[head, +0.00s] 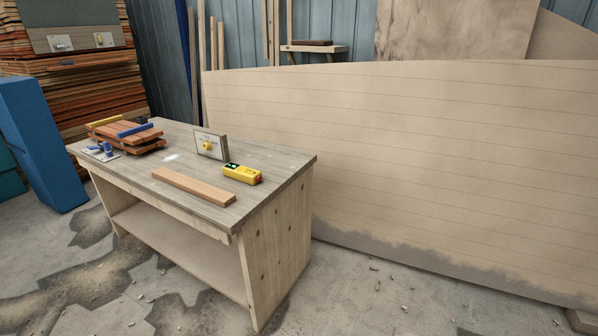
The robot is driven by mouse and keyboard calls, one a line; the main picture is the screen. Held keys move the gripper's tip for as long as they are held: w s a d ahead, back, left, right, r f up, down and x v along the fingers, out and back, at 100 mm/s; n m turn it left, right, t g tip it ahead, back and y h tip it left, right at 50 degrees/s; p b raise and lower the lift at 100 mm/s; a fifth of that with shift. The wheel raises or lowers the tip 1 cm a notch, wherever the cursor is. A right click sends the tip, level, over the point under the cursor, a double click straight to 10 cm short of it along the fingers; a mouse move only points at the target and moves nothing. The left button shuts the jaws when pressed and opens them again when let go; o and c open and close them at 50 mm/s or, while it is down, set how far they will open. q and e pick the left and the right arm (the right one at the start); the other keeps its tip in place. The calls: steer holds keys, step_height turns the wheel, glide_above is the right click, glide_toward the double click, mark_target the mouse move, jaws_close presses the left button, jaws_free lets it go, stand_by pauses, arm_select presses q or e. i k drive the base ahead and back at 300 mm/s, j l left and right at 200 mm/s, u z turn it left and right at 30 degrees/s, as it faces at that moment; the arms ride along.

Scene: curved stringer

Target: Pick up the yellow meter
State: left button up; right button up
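The yellow meter (242,174) lies on the wooden workbench (222,215), near its right end. It is a small yellow box with a dark display at its left end. Nothing covers it in the head view. Neither of my grippers is in the head view.
A wooden strip (193,187) lies in front of the meter, and an upright panel with a yellow knob (209,146) stands behind it. Stacked reddish boards (128,138) sit at the bench's left. A large curved panel (430,160) stands behind. Floor at front right is mostly clear.

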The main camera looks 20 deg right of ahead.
mark_target(248, 176)
steer(key=z, duration=0.3)
steer(key=i+l+u, duration=0.4)
steer(key=i+l, duration=0.2)
steer(key=l, duration=0.25)
steer(key=i+l+u, duration=0.2)
steer(key=l, duration=0.25)
steer(key=i+l+u, duration=0.2)
steer(key=l, duration=0.35)
steer(key=i+l+u, duration=0.2)
steer(key=l, duration=0.35)
steer(key=i+l+u, duration=0.2)
steer(key=l, duration=0.4)
steer(key=i+l+u, duration=0.2)
steer(key=l, duration=0.35)
steer(key=l+u, duration=0.2)
steer(key=l, duration=0.4)
